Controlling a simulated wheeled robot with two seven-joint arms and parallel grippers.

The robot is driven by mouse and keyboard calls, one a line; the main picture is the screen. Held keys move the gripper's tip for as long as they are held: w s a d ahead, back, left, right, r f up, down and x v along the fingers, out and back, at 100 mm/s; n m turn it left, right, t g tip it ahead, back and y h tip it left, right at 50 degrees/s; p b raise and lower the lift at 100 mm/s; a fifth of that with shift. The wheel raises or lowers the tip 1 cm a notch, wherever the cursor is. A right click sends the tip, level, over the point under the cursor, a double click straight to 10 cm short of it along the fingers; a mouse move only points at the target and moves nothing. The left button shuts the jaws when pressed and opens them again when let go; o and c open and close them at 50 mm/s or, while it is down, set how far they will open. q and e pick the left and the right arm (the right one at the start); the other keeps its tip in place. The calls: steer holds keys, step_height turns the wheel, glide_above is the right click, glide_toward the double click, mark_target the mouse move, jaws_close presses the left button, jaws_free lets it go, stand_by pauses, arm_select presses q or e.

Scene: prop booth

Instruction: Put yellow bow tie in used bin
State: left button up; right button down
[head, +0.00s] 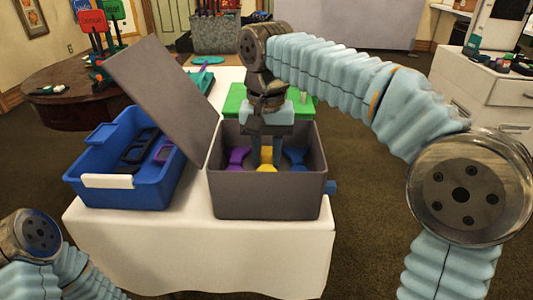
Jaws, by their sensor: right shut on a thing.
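The yellow bow tie (267,168) is inside the grey lidded box (267,197) in the middle of the white table. My right gripper (266,158) reaches down into this box from above, its fingers shut on the yellow bow tie and hiding part of it. A blue bin (125,192) with a blank-looking white label stands to the left of the box and holds dark frame-like items and a purple one. I cannot read any marking that names it as the used bin. My left gripper is out of view; only part of my left arm shows at the lower left.
A purple bow tie (237,158) and a blue bow tie (296,158) lie on either side in the box. Its open grey lid (160,85) leans up toward the blue bin. A green tray (240,100) is behind. The table's front is clear.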

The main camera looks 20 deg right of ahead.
mark_target(267, 159)
steer(key=c, duration=0.8)
jaws_free()
steer(key=shift+c, duration=0.2)
step_height(267, 159, up, 12)
steer(key=p, duration=0.4)
